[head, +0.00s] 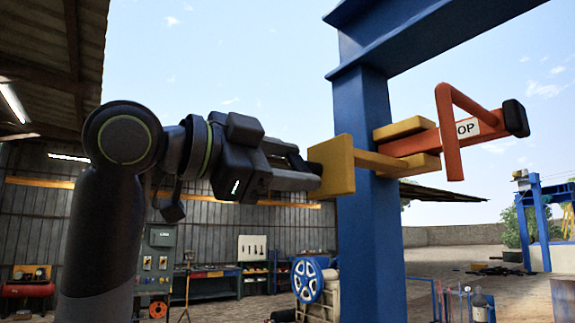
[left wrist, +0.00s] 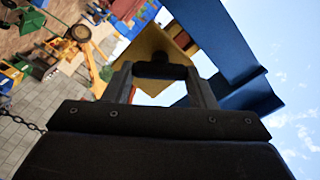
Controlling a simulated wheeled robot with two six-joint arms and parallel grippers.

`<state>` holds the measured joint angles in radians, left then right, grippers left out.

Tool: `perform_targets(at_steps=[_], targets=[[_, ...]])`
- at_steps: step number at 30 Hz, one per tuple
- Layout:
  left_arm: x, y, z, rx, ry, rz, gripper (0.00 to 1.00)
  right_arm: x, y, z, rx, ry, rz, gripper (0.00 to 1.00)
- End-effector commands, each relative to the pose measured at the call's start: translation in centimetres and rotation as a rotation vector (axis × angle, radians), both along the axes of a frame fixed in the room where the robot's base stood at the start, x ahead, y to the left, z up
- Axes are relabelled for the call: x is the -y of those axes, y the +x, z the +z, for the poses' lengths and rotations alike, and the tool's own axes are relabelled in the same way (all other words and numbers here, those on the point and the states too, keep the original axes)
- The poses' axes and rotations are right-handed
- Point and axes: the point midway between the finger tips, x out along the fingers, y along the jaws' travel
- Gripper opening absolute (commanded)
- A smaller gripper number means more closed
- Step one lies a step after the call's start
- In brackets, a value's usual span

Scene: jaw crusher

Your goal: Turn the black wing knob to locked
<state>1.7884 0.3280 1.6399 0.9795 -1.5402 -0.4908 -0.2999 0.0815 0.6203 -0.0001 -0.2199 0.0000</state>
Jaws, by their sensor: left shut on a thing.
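The black wing knob (left wrist: 160,70) shows in the left wrist view as a dark bar between my two fingertips, in front of a yellow plate (left wrist: 155,45). My left gripper (left wrist: 160,80) is shut on it. In the head view my left gripper (head: 308,178) reaches from the left to the yellow plate (head: 336,166) on the side of a blue post (head: 372,240). The fingers mostly hide the knob there, and I see no lock marking. My right gripper is in neither view.
An orange bar (head: 405,143) with a bent orange handle (head: 447,130), a black end (head: 515,118) and a label reading "OP" juts right from the post. A blue beam (head: 430,30) runs overhead. A workbench (head: 212,285) stands far behind. Open air surrounds my arm.

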Motion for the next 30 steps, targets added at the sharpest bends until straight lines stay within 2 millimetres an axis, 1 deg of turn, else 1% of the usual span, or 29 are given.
perform_targets(at_steps=[9,18,24,30], targets=[[0.01,0.04,-0.14,0.239,0.177,0.002,0.28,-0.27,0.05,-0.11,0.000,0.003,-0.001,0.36],[0.01,0.04,-0.19,0.431,0.316,0.002,0.28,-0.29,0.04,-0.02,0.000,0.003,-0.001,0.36],[0.01,0.03,-0.21,0.516,0.377,0.003,0.28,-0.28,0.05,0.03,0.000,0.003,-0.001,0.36],[0.01,0.02,-0.22,0.562,0.410,0.003,0.28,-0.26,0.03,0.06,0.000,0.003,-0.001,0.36]])
